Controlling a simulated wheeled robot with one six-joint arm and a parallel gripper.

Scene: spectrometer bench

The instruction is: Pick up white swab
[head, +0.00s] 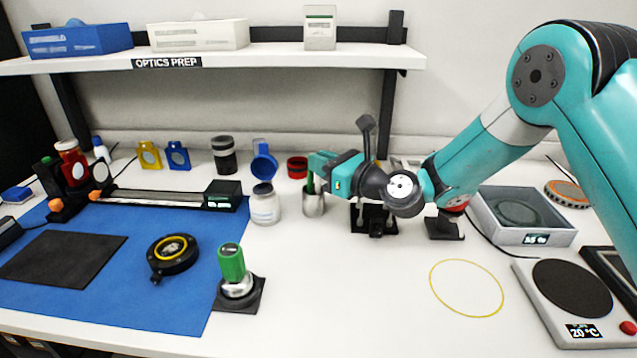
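I cannot make out a white swab in the head view. My gripper (318,165) is in front of the shelf's back wall, directly above a small metal cup (313,204). A green upright piece (310,184) shows between the gripper and the cup's mouth; I cannot tell whether it is touched or held. The fingertips are too small and partly hidden to show whether they are open or shut. The inside of the cup is hidden.
A black mount (374,218) stands to the right. A grey tray (522,216) and a hotplate (572,290) are farther right.

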